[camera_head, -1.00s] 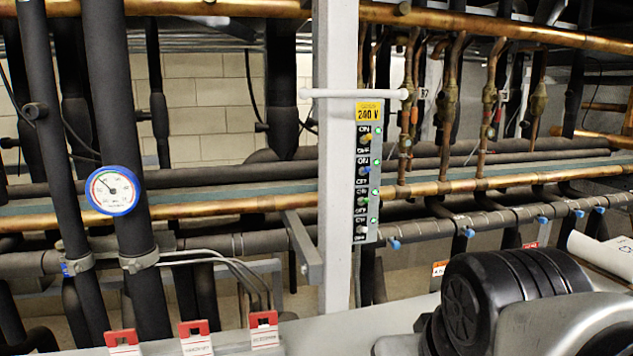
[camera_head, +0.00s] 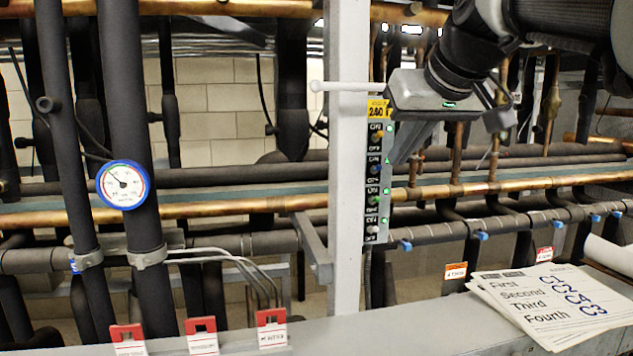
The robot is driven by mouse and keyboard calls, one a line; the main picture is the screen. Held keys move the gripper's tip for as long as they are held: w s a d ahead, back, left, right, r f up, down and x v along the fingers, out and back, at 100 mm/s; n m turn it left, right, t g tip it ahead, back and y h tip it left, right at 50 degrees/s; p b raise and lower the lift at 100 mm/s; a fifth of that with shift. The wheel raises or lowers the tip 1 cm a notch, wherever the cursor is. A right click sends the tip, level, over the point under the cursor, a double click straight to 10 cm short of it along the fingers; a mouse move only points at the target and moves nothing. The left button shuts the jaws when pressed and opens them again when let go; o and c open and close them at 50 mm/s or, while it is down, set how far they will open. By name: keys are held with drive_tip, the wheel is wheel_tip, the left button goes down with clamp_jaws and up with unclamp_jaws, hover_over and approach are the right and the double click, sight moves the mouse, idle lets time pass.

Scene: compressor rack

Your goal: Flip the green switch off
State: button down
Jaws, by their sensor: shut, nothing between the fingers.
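The green switch (camera_head: 375,198) is the third one down on a narrow dark panel (camera_head: 378,215) fixed to the white upright post. ON and OFF labels stand between the switches, and lit green lamps show along the right edge. Which way the green lever points is too small to tell. My gripper (camera_head: 399,157) points downward just right of the panel's upper half, above the green switch's height. It is shut and empty. It appears apart from the switch.
The white post (camera_head: 347,200) carries a white horizontal rod (camera_head: 350,87) near my gripper. Copper pipes (camera_head: 460,190) run behind and right. A round blue gauge (camera_head: 123,184) is at left. Papers (camera_head: 550,300) and red-topped tags (camera_head: 271,330) are on the front ledge (camera_head: 420,325).

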sight(376, 200)
drive_tip(key=x, duration=1)
drive_tip(key=shift+a+f, duration=0.1)
drive_tip(key=shift+f, duration=0.05)
drive_tip(key=shift+f+b, duration=0.1)
drive_tip(key=shift+b, duration=0.5)
drive_tip(key=shift+s+d+t, duration=0.15)
drive_tip(key=shift+d+t, duration=0.05)
drive_tip(key=shift+t, duration=0.1)
drive_tip(key=shift+a+b, duration=0.15)
drive_tip(key=shift+b, duration=0.45)
